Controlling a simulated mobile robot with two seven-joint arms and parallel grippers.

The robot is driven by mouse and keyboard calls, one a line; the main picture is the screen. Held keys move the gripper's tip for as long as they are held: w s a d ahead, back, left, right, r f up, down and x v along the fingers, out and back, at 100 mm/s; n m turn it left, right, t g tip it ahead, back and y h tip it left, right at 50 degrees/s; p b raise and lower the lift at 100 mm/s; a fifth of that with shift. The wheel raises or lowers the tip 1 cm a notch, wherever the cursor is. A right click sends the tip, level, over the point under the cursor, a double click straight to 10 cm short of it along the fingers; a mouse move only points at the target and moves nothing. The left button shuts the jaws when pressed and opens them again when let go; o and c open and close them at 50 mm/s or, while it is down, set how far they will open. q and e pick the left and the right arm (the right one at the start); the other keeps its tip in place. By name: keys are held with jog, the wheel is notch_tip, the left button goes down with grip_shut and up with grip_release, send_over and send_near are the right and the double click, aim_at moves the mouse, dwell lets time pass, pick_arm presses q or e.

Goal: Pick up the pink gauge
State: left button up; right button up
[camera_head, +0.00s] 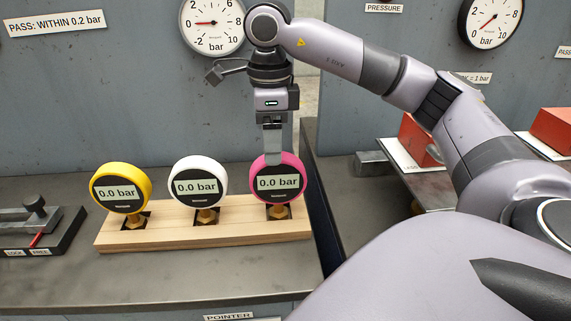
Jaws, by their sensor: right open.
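The pink gauge (279,182) is a round gauge with a pink rim, a black face and a display reading 0.0 bar. It stands upright at the right end of a wooden rack (160,234), its brass stem in a dark square socket. My right gripper (273,156) points down at the top of the pink rim. Its fingers are open and overlap the rim in this view. Whether they touch it cannot be told. My left gripper is not in view.
A white gauge (198,187) and a yellow gauge (121,188) stand in the same rack, to the left. A lever fixture (37,228) sits at the far left. Red blocks (420,139) lie on the right bench. The bench front is clear.

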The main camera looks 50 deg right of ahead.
aim_at(278, 171)
jog(key=shift+d+f, duration=0.15)
jog(key=shift+d, duration=0.1)
jog(key=f, duration=0.4)
jog(key=s+f, duration=0.1)
jog(key=f, duration=0.1)
jog(key=shift+p, duration=0.35)
jog(key=shift+f, duration=0.45)
jog(key=shift+c, duration=0.3)
jog(key=c, duration=1)
grip_shut()
jog(key=shift+r, duration=0.15)
